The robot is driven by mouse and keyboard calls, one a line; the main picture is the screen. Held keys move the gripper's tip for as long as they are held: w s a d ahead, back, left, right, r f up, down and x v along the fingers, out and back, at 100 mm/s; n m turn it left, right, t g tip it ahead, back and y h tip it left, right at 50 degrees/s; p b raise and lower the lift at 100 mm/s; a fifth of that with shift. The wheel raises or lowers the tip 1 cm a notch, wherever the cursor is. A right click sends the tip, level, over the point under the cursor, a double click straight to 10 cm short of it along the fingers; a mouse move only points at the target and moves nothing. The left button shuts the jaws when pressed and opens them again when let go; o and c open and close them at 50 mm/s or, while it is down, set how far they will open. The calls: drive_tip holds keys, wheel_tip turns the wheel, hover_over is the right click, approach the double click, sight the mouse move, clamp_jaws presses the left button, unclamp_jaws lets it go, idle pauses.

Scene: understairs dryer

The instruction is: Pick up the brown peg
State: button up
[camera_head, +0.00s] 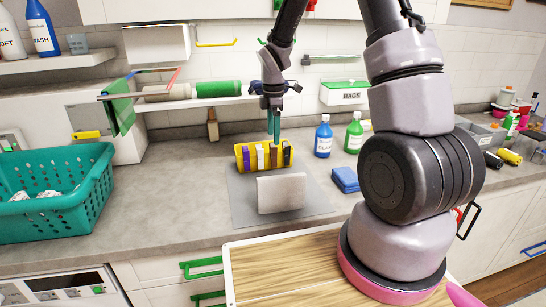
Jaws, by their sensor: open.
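The brown peg (274,157) stands among several coloured pegs clipped on a yellow holder (240,152) on the counter. Purple and white pegs are to its left, and a dark peg is to its right. My gripper (274,138) points straight down with teal fingers, right above the brown peg. Its fingertips are at or just over the peg's top; I cannot tell whether they touch it. The gripper is open, though the gap between the fingers is hard to see from here.
A pale block (282,193) stands in front of the holder on a grey mat (240,197). A blue cloth stack (345,180) and blue and green bottles (324,136) are to the right. A teal basket (50,205) is at left. A shelf (200,102) hangs behind.

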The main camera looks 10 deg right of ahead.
sight(273, 153)
drive_tip(key=f, duration=0.8)
drive_tip(key=shift+s+a, duration=0.1)
drive_tip(key=shift+s, duration=0.1)
clamp_jaws()
